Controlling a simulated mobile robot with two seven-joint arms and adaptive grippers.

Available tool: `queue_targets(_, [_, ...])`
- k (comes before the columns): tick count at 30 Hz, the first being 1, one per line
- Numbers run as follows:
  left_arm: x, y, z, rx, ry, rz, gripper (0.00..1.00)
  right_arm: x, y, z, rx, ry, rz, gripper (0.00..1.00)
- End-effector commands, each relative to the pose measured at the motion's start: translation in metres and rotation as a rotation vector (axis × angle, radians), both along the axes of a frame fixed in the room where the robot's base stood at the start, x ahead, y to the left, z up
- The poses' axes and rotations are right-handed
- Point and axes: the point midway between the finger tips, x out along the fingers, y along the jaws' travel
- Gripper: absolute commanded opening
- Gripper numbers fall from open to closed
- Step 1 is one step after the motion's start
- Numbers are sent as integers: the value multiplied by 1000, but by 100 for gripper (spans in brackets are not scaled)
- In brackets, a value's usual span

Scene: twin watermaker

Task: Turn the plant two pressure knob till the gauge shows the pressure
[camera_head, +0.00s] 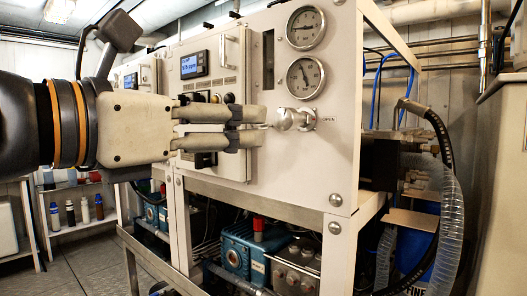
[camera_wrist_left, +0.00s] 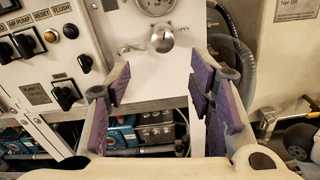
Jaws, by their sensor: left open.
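The silver pressure knob (camera_head: 286,119) sits on the white panel below two round gauges, with "OPEN" printed to its right. It also shows in the left wrist view (camera_wrist_left: 162,40), beyond the fingertips. The upper gauge (camera_head: 305,27) and lower gauge (camera_head: 305,77) have dark needles; their figures are too small to read. The lower gauge's bottom edge shows in the left wrist view (camera_wrist_left: 156,6). My left gripper (camera_head: 258,126) is open and empty, its fingers pointing at the knob from the left, just short of it. My right gripper is not in view.
A panel with a small lit display (camera_head: 194,65) and several switches lies behind my left gripper. A label plate (camera_wrist_left: 36,93) seems to read "PLANT 2". Hoses (camera_head: 445,210) hang right of the frame. A blue pump (camera_head: 243,250) sits below.

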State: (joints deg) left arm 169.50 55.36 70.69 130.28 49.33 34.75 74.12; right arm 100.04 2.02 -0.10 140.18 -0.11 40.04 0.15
Motion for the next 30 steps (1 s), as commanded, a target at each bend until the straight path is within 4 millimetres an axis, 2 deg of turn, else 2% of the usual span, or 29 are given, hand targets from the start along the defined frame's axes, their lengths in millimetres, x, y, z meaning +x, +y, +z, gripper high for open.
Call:
queue_targets(2, [6,-5,0,-7,3,-1,49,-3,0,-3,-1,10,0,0])
queue_targets(9, [54,-40,-2,-3,5,-1,49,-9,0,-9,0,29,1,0])
queue_targets(15, [86,-63,1,-1,0,0,49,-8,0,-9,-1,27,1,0])
queue_targets(19, [95,-70,1,-3,0,-1,49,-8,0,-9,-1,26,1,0])
queue_targets(26, [96,-71,1,-2,-1,0,49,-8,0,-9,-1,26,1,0])
queue_targets(27, [96,-71,1,-1,-2,0,46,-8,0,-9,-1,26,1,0])
queue_targets(30, [96,-70,1,-1,-2,0,24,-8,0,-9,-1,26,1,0])
